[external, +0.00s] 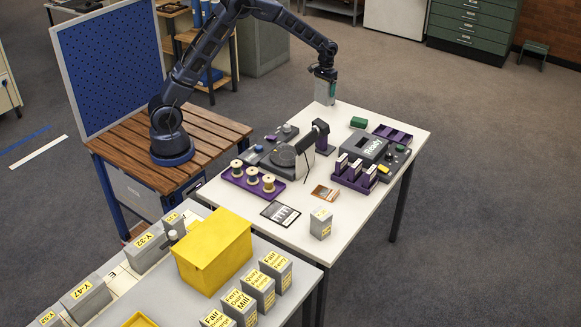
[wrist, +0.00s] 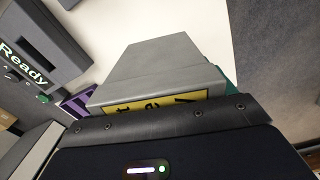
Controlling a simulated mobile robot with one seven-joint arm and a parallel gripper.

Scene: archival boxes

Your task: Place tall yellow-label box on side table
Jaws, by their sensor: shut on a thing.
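My gripper (external: 326,76) is shut on a grey box (external: 321,92) at the far edge of the white table (external: 345,115). The wrist view shows this grey box (wrist: 160,70) in the jaws, with a yellow label facing the camera, partly covered by the gripper. Its lettering is not readable. I cannot tell whether its bottom touches the tabletop. Another grey box with yellow labels (external: 320,224) stands upright near the front of the white table. Which table is the side table is not marked.
The white table holds a purple spool tray (external: 240,184), a lamp-like device (external: 285,155), a "Ready" device (external: 372,147) and a green block (external: 358,122). The front table carries a yellow box (external: 213,250) and several grey labelled boxes (external: 274,268). The white table's right part has clear room.

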